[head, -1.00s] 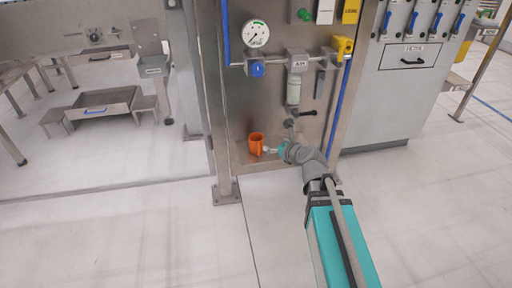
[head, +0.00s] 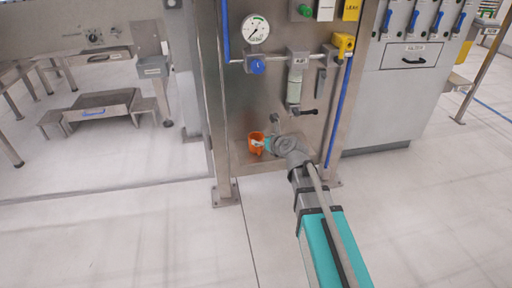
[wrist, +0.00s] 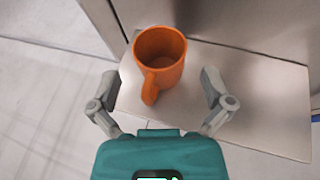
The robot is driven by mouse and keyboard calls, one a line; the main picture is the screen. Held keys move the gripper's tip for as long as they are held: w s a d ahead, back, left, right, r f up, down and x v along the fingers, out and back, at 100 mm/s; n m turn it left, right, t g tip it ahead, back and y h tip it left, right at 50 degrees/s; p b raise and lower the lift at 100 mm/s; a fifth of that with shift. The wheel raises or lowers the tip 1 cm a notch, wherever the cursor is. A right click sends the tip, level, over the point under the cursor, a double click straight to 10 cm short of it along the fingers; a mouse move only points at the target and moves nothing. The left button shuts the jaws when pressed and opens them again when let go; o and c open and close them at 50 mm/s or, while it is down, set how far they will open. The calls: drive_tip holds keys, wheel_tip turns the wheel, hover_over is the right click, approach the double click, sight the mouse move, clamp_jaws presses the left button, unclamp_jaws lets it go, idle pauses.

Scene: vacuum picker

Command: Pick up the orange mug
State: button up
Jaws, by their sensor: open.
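The orange mug (head: 253,138) stands upright on a low metal shelf (head: 239,164) at the foot of the steel panel in the head view. In the wrist view the mug (wrist: 168,48) lies ahead of my gripper, its opening visible and its handle pointing back toward my gripper. My gripper (wrist: 159,88) is open, with one finger on each side of the mug's handle and both apart from the mug. In the head view my gripper (head: 262,145) is at the mug and hides part of it.
A steel panel with a pressure gauge (head: 256,29), a blue knob (head: 257,67), a valve with a black handle (head: 309,112) and a blue pipe (head: 340,110) rises behind the shelf. A steel post (head: 216,110) stands left of the mug. The floor in front is clear.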

sight(253, 136)
drive_tip(key=shift+w, duration=0.1)
drive_tip(key=shift+w+a+f+b, duration=0.35)
drive_tip(key=shift+w+f+b, duration=0.05)
drive_tip(key=shift+b, duration=0.05)
drive_tip(key=shift+b+x, duration=0.75)
drive_tip(key=shift+x, duration=1.15)
drive_tip(key=c, duration=0.9)
